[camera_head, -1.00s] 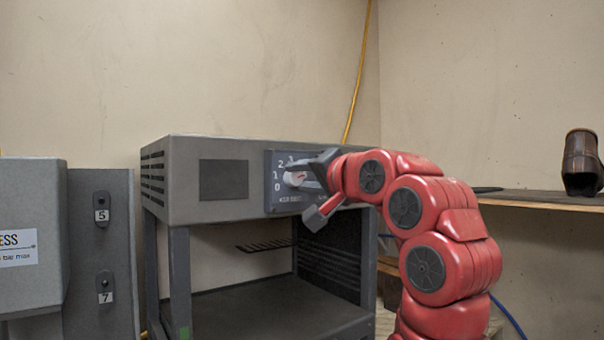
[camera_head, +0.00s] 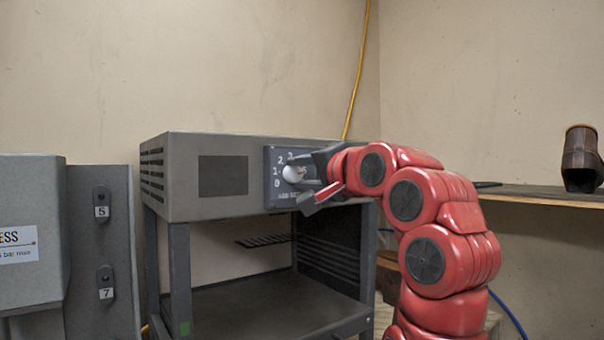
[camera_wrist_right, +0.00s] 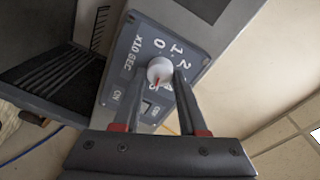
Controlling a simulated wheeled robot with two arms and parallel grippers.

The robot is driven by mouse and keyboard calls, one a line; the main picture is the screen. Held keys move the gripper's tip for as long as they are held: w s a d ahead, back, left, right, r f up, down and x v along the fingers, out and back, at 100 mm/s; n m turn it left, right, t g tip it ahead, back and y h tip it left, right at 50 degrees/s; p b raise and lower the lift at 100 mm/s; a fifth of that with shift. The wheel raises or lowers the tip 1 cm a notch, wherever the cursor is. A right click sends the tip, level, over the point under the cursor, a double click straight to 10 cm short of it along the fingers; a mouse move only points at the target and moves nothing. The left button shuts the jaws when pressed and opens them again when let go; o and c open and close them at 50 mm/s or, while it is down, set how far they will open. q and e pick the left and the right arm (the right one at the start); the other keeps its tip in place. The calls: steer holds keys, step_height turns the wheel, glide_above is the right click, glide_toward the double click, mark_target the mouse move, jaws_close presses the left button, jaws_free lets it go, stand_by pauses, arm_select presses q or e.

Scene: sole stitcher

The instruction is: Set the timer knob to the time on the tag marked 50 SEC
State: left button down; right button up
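The white timer knob (camera_head: 292,174) sits on a grey dial plate (camera_head: 270,200) at the machine's front right. It also shows in the right wrist view (camera_wrist_right: 160,69), with a red mark on its lower side there. Numbers 0, 1 and 2 and the words X10 SEC are readable; fingers and knob partly cover the others. My right gripper (camera_head: 310,176) is at the dial. In the wrist view its two fingers (camera_wrist_right: 160,85) stand apart on either side of the knob; the gap looks wider than the knob. I see no tag marked 50 SEC. My left gripper is out of view.
The grey machine (camera_head: 223,210) has an open bay below the dial. A grey cabinet (camera_head: 30,275) and a panel with tags 5 (camera_head: 101,211) and 7 (camera_head: 106,295) stand at left. A shelf (camera_head: 545,197) with a brown boot (camera_head: 581,160) is at right.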

steer(key=o, duration=0.4)
steer(key=p+v, duration=0.1)
steer(key=v, duration=1.6)
steer(key=shift+s+f+p, duration=0.15)
steer(key=shift+p, duration=0.15)
steer(key=shift+d, duration=0.1)
